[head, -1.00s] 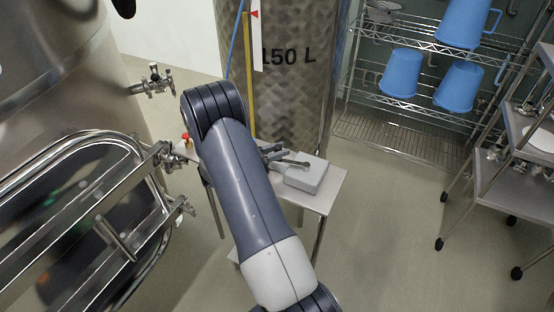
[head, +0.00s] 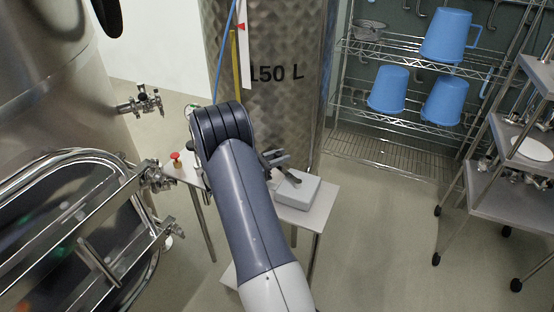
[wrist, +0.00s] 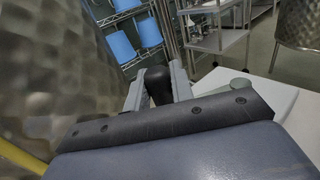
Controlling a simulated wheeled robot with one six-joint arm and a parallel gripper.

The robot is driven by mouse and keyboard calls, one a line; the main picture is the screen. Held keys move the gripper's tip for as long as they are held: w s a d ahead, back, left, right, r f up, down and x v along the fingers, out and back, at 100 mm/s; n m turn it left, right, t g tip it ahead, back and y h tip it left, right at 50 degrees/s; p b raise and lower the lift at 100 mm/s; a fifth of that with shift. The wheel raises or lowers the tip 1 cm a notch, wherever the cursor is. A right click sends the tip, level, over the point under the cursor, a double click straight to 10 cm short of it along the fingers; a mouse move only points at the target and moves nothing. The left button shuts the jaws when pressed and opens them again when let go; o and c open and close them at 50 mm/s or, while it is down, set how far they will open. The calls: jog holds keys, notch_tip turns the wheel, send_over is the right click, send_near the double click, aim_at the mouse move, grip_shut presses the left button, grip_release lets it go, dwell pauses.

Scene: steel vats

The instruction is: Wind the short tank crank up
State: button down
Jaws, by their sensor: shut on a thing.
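The black crank knob (wrist: 157,86) shows in the wrist view between the two light grey fingers of my gripper (wrist: 157,95), which is shut on it. The short tank (head: 290,115), a patterned steel cylinder marked 150 L, stands behind my arm in the head view. Its steel wall also fills the left of the wrist view (wrist: 45,75). In the head view my gripper (head: 275,160) shows only partly, right of my wrist and close to the tank's front. My arm hides most of the crank there.
A small table (head: 310,217) with a grey box (head: 298,188) and a red button (head: 175,156) stands below my gripper. A large steel vat (head: 55,75) with a door is at left. Wire shelves with blue jugs (head: 448,36) and a trolley (head: 500,188) stand right. The middle floor is open.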

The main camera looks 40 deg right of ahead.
jog(key=shift+w+d+r, duration=0.1)
dwell(0.3)
jog(key=c, duration=1.3)
grip_release()
notch_tip(320, 180, up, 10)
jog(key=shift+f, duration=0.1)
